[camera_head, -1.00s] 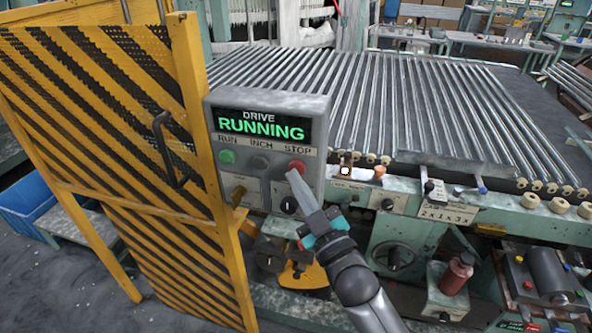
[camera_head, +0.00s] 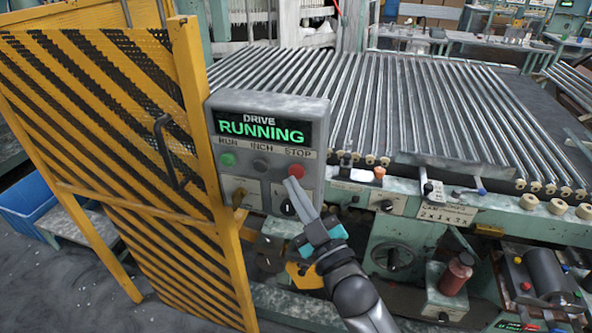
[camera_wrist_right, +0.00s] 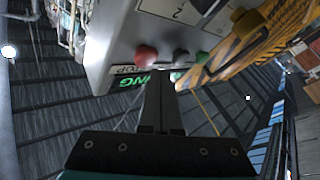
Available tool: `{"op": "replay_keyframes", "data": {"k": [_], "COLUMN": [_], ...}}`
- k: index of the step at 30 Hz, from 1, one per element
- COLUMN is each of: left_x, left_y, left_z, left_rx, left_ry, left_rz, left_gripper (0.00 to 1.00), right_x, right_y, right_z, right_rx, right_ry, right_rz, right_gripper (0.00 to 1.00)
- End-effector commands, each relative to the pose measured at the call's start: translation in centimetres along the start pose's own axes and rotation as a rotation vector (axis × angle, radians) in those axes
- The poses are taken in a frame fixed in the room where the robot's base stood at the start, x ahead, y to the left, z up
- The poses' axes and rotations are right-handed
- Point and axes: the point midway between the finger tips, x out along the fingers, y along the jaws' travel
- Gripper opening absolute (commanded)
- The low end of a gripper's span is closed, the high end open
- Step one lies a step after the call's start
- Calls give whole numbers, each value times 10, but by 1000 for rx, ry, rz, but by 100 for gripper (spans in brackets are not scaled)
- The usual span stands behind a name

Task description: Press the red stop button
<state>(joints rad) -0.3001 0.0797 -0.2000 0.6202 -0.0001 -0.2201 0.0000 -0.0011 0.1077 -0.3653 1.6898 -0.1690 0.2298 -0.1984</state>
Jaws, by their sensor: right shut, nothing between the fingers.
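The red stop button (camera_head: 297,171) sits under the STOP label on a grey control box (camera_head: 318,125). In the right wrist view the shut fingers (camera_wrist_right: 158,76) point toward the box, and the red button (camera_wrist_right: 146,56) shows just beyond and slightly left of the tips. I cannot tell whether the tip touches it. My left gripper is not in view.
A green button (camera_head: 227,159) and a grey button (camera_head: 260,164) sit left of the red one. A black knob (camera_head: 287,208) is below. A yellow-black striped guard (camera_head: 120,160) stands left. A roller bed (camera_head: 400,100) spreads behind and right.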

Motion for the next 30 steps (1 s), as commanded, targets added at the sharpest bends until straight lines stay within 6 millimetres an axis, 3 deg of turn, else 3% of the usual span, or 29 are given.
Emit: {"op": "replay_keyframes", "data": {"k": [9, 22, 30], "left_x": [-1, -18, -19], "left_y": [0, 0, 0], "left_z": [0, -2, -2], "left_rx": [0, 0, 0], "left_ry": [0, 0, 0], "left_rz": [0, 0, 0], "left_gripper": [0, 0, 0], "right_x": [-2, -30, -35], "right_y": [-2, -22, -26], "right_z": [-1, -22, -26], "right_rx": [1, 2, -1], "right_ry": [-1, -2, 1], "right_rz": [-1, -1, 0], "right_gripper": [0, 0, 0]}}
